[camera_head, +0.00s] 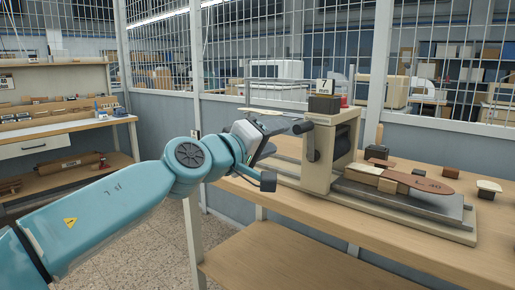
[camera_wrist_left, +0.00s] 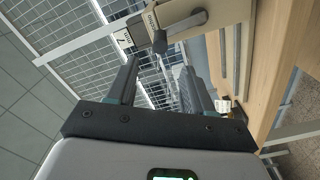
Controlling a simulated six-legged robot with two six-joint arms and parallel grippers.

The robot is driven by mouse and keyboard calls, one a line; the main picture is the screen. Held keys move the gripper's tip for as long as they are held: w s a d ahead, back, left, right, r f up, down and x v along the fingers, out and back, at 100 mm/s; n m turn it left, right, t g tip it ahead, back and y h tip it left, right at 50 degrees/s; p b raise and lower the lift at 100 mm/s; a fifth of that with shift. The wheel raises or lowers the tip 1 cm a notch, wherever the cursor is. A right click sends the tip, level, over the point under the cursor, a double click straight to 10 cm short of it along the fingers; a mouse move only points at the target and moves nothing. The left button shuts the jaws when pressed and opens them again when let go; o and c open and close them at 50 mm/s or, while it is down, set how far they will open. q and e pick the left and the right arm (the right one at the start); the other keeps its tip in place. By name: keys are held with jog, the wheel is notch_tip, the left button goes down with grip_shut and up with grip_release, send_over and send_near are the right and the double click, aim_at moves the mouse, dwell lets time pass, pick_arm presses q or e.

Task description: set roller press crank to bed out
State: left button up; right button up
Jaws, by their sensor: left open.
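The roller press (camera_head: 321,158) is a beige machine on the wooden bench, with a dark crank (camera_head: 311,143) on its left side. A dark grip on the crank sticks out toward my left gripper (camera_head: 279,137). The press bed (camera_head: 403,206) extends to the right with a brown leather piece (camera_head: 432,185) on it. In the left wrist view the crank (camera_wrist_left: 182,28) lies at the top, its round grip end (camera_wrist_left: 160,44) just beyond the fingertips of my left gripper (camera_wrist_left: 160,64). That gripper is open, with nothing between its fingers. My right gripper is not seen.
The wooden bench (camera_head: 275,210) carries small dark blocks (camera_head: 376,152) behind and right of the bed. A mesh partition (camera_head: 155,60) stands behind. A shelf unit (camera_head: 60,122) is at the left. The floor between shelf and bench is clear.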

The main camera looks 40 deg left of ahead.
pick_arm(q)
jog(key=shift+s+a, duration=0.1)
jog(key=shift+s, duration=2.25)
